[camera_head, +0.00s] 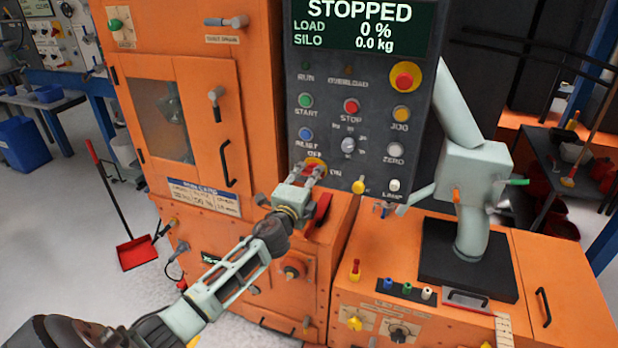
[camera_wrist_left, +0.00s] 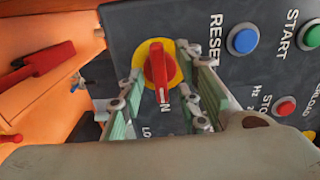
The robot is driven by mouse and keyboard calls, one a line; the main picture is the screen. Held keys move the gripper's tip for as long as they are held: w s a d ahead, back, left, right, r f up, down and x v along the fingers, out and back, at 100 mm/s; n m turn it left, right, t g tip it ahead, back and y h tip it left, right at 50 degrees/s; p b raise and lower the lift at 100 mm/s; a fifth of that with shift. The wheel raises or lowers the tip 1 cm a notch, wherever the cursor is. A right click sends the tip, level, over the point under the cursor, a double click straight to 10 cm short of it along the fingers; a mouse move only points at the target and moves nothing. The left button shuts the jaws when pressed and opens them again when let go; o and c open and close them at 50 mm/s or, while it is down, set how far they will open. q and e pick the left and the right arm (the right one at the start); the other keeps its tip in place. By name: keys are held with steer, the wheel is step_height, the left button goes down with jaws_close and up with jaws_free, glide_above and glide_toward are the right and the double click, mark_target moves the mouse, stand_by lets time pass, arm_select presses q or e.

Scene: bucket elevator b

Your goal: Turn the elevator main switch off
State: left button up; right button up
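The main switch is a red handle on a yellow disc on the dark control panel (camera_head: 328,110). In the head view the switch (camera_head: 314,162) is partly covered by my left gripper (camera_head: 305,178). In the left wrist view the red handle (camera_wrist_left: 157,72) shows clearly, and its white-marked end points at the ON label. In the left wrist view the fingers of my left gripper (camera_wrist_left: 168,100) are open, one on each side of the handle, with a visible gap on both sides. My right gripper is not in view.
The reset button (camera_head: 306,134), start button (camera_head: 306,101) and a grey selector knob (camera_head: 348,145) are close to the switch. A red lever (camera_head: 320,214) sits below it on the orange cabinet. A pale pipe with a box (camera_head: 470,172) stands to the right. The display reads STOPPED.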

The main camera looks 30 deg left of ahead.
arm_select(q)
steer(key=c, duration=0.3)
jaws_close()
